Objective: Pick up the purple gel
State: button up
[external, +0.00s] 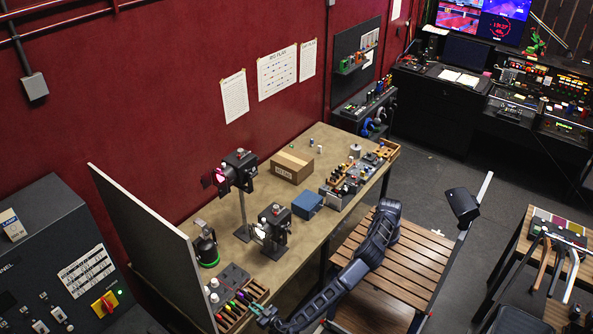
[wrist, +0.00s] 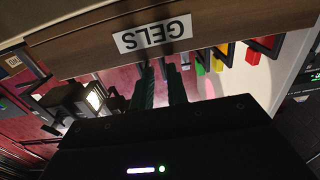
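A wooden rack (external: 225,325) of coloured gels stands at the near end of the workbench. A small purple gel (external: 241,295) seems to show among them in the external view, though it is tiny there. In the wrist view the picture is upside down and shows the rack's front board with a GELS label (wrist: 153,33). Green (wrist: 200,66), yellow (wrist: 219,63) and red (wrist: 261,48) gel tabs show beside it. I cannot make out the purple gel there. My gripper (wrist: 162,92) has its two dark fingers apart, close to the rack's front. In the external view my gripper (external: 265,312) is right of the rack.
A blue box (external: 307,205) and a cardboard box (external: 292,166) lie farther back. A grey panel (external: 150,235) borders the bench's left side.

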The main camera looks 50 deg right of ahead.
aim_at(244, 301)
jog(key=shift+w+a, duration=0.1)
jog(key=shift+w, duration=3.2)
grip_shut()
